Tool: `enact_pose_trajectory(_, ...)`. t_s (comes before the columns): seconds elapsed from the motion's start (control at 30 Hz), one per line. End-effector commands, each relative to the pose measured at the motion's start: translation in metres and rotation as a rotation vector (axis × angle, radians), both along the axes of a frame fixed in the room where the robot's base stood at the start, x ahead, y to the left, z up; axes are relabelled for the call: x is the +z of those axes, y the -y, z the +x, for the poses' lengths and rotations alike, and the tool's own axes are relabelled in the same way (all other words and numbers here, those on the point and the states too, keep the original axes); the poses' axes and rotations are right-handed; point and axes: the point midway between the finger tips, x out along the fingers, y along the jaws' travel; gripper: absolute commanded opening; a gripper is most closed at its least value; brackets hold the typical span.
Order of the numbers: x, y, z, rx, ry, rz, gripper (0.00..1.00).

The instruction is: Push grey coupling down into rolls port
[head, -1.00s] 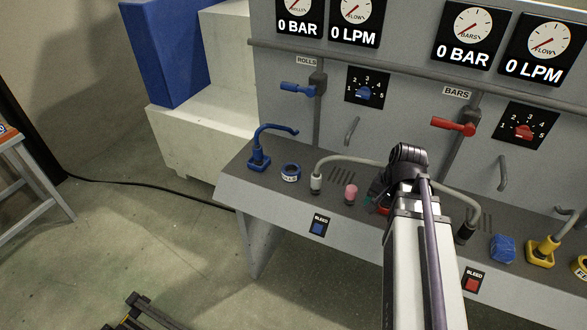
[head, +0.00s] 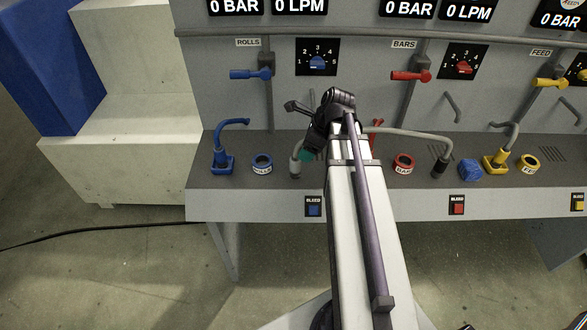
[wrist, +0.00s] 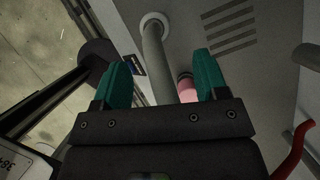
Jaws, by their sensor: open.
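The grey coupling (head: 296,163) stands upright on the console shelf, right of the blue ring marked ROLLS (head: 262,163). Its grey hose runs up behind my gripper and to the right. My gripper (head: 304,150), with teal fingers, is just above and right of the coupling, partly covering its top. In the wrist view my gripper (wrist: 165,75) is open, and the grey hose or coupling body (wrist: 156,55) passes between the fingers. A pale round collar (wrist: 155,24) shows at its far end. I cannot tell how deep the coupling sits.
A blue coupling with hose (head: 222,160) stands at left. A pink cap (wrist: 188,88) is close to the right finger. Valve handles line the panel above.

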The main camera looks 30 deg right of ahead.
Motion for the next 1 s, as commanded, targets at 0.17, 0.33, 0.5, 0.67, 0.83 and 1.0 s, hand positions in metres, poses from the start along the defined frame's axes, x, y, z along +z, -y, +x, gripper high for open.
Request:
enact_pose_trajectory(0.17, -0.044, -0.01, 0.01, 0.002, 0.001, -0.001, 0.67)
enact_pose_trajectory(0.33, -0.045, -0.013, 0.012, 0.002, 0.0, -0.001, 0.67)
enact_pose_trajectory(0.5, -0.071, -0.021, 0.016, 0.003, -0.001, -0.001, 0.67)
enact_pose_trajectory(0.67, -0.095, -0.029, 0.023, 0.004, 0.0, -0.001, 0.67)
enact_pose_trajectory(0.83, -0.091, -0.03, 0.023, 0.003, -0.001, -0.001, 0.67)
enact_pose_trajectory(1.0, -0.091, -0.03, 0.023, 0.003, 0.0, -0.002, 0.55)
